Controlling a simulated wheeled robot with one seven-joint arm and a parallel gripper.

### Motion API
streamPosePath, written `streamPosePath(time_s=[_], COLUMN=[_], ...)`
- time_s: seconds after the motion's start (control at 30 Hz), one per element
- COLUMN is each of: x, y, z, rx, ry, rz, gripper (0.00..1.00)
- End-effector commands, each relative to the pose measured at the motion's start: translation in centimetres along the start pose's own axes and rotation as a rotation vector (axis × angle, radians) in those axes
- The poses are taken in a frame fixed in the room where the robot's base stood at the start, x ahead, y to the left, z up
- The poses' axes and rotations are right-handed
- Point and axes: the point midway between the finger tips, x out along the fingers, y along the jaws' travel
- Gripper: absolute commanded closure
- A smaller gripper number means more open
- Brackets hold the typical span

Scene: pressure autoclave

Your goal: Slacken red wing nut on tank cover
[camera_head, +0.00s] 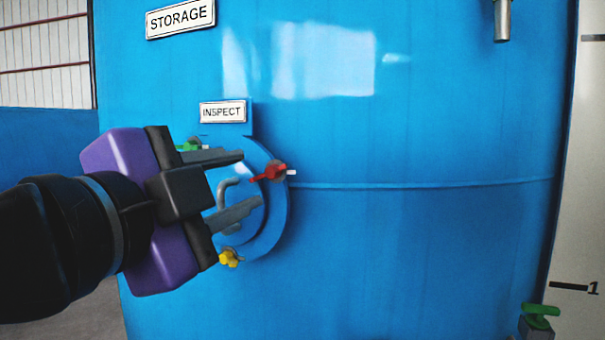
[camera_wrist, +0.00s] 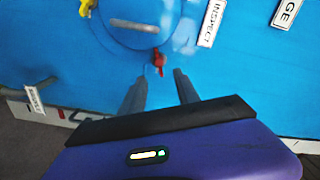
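The red wing nut (camera_head: 269,173) sits on the right edge of the round blue tank cover (camera_head: 272,225), below the INSPECT label. In the wrist view the red wing nut (camera_wrist: 158,62) lies ahead of my fingertips, roughly between their lines. My gripper (camera_head: 250,180) is open, its two grey fingers apart and pointing at the cover. The fingers look empty and apart from the nut; the exact distance is hard to tell. A yellow wing nut (camera_head: 229,258) is at the cover's bottom, and a green one (camera_head: 188,146) at its top left is partly hidden by my gripper.
A grey handle (camera_head: 226,190) stands out from the cover, partly behind my fingers. A metal pipe (camera_head: 502,20) hangs at the top right. A green-handled valve (camera_head: 540,312) is at the bottom right. The blue tank wall right of the cover is clear apart from a thin horizontal seam.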

Motion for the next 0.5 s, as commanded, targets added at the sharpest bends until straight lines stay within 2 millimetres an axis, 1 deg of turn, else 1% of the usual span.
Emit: streamPosePath(time_s=[0.3, 0.4, 0.5], x=[4.8, 6.0, 6.9], y=[-0.1, 0.0, 0.0], z=[-0.2, -0.2, -0.1], rx=[-0.002, -0.002, -0.001], ry=[0.003, 0.003, 0.002], rz=[0.003, 0.003, 0.003], gripper=[0.62, 0.62, 0.62])
